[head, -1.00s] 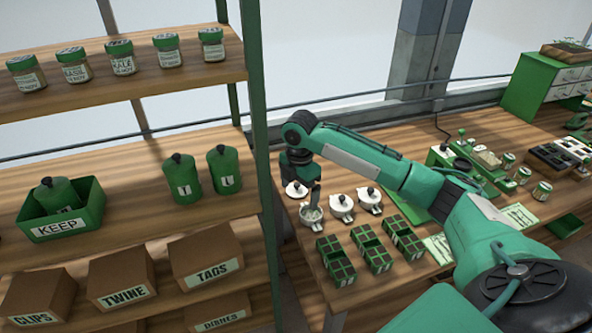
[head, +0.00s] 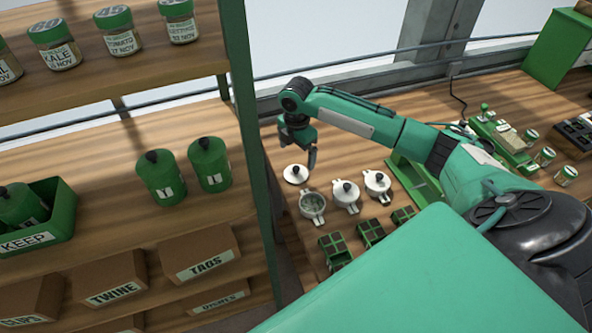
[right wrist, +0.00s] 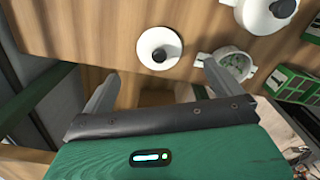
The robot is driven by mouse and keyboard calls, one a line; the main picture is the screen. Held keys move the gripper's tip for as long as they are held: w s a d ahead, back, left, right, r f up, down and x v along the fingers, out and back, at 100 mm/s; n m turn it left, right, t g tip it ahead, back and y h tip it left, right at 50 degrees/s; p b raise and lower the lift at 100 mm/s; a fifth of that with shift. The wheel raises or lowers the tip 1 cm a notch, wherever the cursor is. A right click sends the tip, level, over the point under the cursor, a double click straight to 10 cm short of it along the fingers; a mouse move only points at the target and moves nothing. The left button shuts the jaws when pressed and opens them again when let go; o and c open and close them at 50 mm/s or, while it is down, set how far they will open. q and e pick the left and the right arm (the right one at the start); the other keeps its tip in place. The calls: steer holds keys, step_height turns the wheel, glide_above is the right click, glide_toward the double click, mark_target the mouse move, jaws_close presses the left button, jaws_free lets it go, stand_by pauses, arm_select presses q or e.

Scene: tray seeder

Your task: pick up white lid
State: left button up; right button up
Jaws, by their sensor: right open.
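The white lid (head: 296,173), a round disc with a black knob, lies on the wooden bench at the left of the row of pots in the head view. It shows in the right wrist view (right wrist: 159,47), just beyond the fingertips. My right gripper (head: 312,160) is above the bench close to the lid, slightly to its right in the head view. Its two fingers (right wrist: 160,80) are spread and empty, apart from the lid. The left gripper is not in view.
An uncovered white pot (head: 313,207) stands close to the lid, with two lidded white pots (head: 345,193) (head: 377,184) to its right. Green seed trays (head: 335,250) are in front. A shelf post (head: 248,120) rises left of the bench.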

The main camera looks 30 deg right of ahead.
mark_target(296, 168)
steer(key=shift+f, duration=1.15)
steer(key=shift+f+p, duration=0.35)
steer(key=shift+p, duration=0.2)
step_height(296, 168, down, 4)
steer(key=shift+a+r+p, duration=0.1)
steer(key=shift+r+p, duration=0.1)
steer(key=shift+p, duration=0.45)
steer(key=shift+f, duration=0.4)
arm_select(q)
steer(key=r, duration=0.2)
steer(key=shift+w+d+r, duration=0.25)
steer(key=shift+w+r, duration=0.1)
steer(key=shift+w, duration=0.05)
arm_select(e)
steer(key=c, duration=1.1)
